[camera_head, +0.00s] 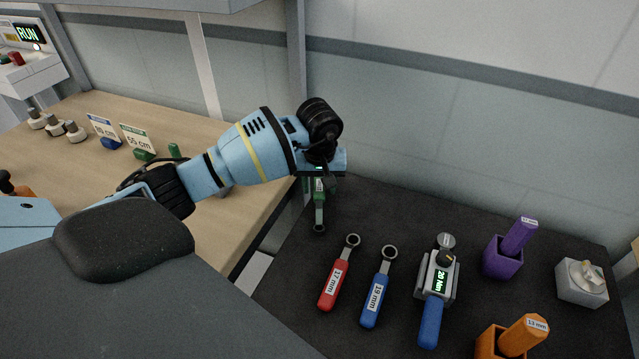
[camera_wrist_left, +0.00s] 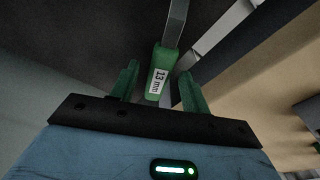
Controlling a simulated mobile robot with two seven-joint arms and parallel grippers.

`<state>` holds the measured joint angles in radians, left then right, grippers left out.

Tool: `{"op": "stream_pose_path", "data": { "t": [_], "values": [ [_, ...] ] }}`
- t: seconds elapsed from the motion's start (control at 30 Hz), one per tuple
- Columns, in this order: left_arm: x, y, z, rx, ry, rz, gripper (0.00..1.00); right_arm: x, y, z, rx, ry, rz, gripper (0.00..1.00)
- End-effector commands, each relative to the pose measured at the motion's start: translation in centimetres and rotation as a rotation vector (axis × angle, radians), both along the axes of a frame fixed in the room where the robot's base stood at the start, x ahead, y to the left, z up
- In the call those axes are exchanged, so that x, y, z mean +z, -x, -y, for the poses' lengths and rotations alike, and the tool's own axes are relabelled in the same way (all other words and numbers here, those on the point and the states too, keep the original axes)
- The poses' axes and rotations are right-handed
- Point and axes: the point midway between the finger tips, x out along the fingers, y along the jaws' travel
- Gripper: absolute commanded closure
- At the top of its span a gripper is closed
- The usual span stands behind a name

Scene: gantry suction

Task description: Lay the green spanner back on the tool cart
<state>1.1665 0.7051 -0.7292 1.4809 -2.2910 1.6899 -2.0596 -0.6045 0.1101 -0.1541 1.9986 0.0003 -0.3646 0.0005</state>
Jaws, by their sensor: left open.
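The green spanner (camera_head: 319,218) has a green handle with a "13 mm" label and a grey ring end. In the head view it is over the left edge area of the dark tool cart top (camera_head: 400,205), ring toward me. My left gripper (camera_head: 318,178) is at its handle end, which the gripper partly hides. In the left wrist view the handle (camera_wrist_left: 158,82) lies between the open green fingers of my left gripper (camera_wrist_left: 159,70), with gaps at both sides. Whether the spanner rests fully on the cart is hard to tell. My right gripper is not in view.
A red 17 mm spanner (camera_head: 333,285) and a blue 19 mm spanner (camera_head: 376,295) lie to the right. Beyond are a torque tool (camera_head: 432,305), purple (camera_head: 502,262) and orange (camera_head: 490,345) holders and a grey knob box (camera_head: 580,285). A wooden bench (camera_head: 100,175) is left.

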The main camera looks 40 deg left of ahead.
Motion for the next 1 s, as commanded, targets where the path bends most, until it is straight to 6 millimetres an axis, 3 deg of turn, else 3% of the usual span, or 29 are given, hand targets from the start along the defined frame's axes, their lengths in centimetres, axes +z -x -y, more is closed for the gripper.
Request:
{"op": "stream_pose_path", "data": {
  "t": [0.23, 0.7, 1.0],
  "values": [
    [1.3, 0.0, 0.0, 0.0, 0.0, 0.004, 0.53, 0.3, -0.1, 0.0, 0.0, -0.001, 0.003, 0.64],
    [9.8, 1.0, 0.8, 0.0, 0.0, 0.003, 0.53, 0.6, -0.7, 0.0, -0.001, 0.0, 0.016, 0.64],
    [12.2, 1.4, 1.0, 0.0, 0.0, -0.001, 0.53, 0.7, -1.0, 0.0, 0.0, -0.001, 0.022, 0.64]
  ]
}}
